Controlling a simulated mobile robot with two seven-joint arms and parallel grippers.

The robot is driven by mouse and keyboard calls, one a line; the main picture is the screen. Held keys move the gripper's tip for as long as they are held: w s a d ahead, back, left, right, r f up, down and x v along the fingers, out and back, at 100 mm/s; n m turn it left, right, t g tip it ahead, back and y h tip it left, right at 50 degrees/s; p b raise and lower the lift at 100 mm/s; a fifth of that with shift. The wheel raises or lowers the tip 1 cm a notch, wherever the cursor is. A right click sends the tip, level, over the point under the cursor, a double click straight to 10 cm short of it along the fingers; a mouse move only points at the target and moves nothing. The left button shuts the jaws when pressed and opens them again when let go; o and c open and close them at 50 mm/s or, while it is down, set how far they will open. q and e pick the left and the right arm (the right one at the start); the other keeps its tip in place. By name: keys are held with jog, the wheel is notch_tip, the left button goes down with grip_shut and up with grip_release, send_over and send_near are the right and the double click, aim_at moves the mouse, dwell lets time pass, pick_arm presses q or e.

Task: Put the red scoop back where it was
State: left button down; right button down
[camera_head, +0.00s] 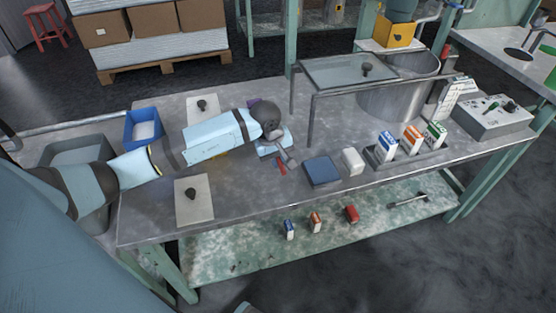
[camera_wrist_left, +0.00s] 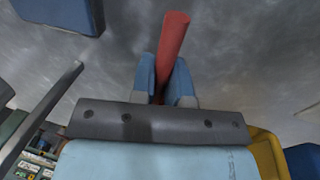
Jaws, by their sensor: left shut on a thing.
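My left gripper (camera_head: 284,161) is over the middle of the metal table, in front of the glass-topped stand. In the left wrist view its blue fingers (camera_wrist_left: 168,82) are shut on a red rod-like handle (camera_wrist_left: 173,42), which I take to be the red scoop. The handle sticks out past the fingertips; the rest of the scoop is hidden behind the gripper. In the head view only a small red piece (camera_head: 280,168) shows at the fingers. I cannot tell whether it touches the table. My right gripper is not in view.
A dark blue pad (camera_head: 322,171) lies just right of the gripper, with a white block (camera_head: 352,161) beside it. The stand (camera_head: 312,108) rises behind. Cartons (camera_head: 411,139) stand in a tray at right. A blue bin (camera_head: 130,118) and two knobbed plates (camera_head: 205,212) are at left.

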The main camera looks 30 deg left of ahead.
pick_arm(q)
jog(key=shift+f, duration=0.2)
jog(key=c, duration=1.1)
grip_release()
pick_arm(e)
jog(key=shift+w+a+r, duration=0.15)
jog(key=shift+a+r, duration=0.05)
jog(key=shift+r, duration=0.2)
pick_arm(q)
jog(key=shift+r, duration=0.1)
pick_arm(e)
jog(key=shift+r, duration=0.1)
